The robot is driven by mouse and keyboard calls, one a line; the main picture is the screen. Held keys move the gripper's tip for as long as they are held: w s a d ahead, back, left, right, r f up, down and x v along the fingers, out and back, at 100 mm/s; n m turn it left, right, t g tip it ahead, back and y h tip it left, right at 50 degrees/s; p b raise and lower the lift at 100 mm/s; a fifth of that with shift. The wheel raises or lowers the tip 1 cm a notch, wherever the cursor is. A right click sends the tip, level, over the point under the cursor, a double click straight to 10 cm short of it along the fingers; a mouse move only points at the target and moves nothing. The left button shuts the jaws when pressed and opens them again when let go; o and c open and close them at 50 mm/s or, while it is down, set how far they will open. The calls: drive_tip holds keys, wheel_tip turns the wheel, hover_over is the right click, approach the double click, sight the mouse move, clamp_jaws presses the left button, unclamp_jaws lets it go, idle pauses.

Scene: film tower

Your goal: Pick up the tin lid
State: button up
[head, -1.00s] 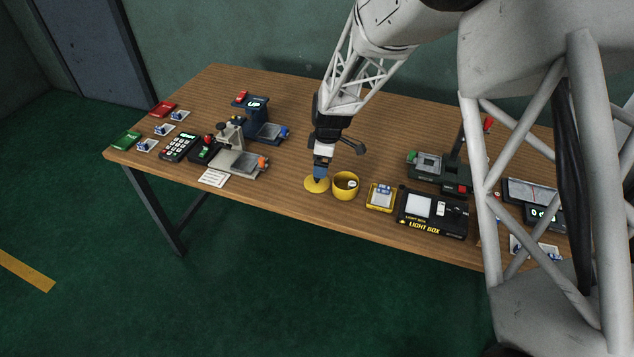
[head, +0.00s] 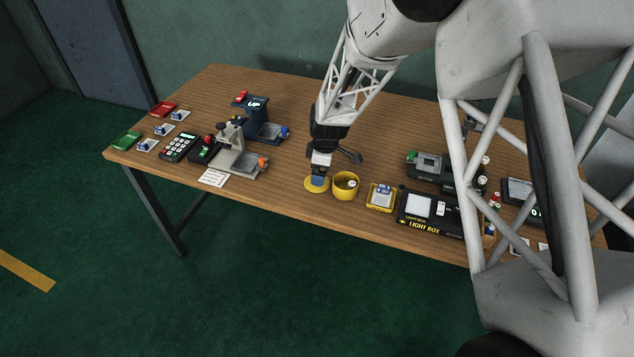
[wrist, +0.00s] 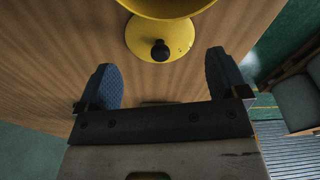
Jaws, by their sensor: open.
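The tin lid is a flat yellow disc (head: 309,185) lying on the table just left of the open yellow tin (head: 345,193). In the wrist view the lid (wrist: 177,38) shows a round black knob (wrist: 160,50) on top. My gripper (head: 318,183) is low over the lid and hides part of it in the head view. In the wrist view its two blue fingers (wrist: 160,65) are spread wide and empty, with the knob between their lines, slightly beyond the tips. The tin's wall (wrist: 165,9) cuts across the top of that view.
A yellow tray (head: 380,205) and the black light box (head: 432,212) stand right of the tin. A grey device (head: 240,158) and a white card (head: 214,178) are to the left. The table's front edge is close to the lid.

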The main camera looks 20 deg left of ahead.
drive_tip(key=shift+a+f, duration=0.2)
drive_tip(key=shift+f, duration=0.85)
drive_tip(key=shift+a+f, duration=0.2)
drive_tip(key=shift+f, duration=0.8)
drive_tip(key=c, duration=1.1)
drive_tip(key=shift+s+f, duration=0.1)
drive_tip(key=shift+c, duration=0.7)
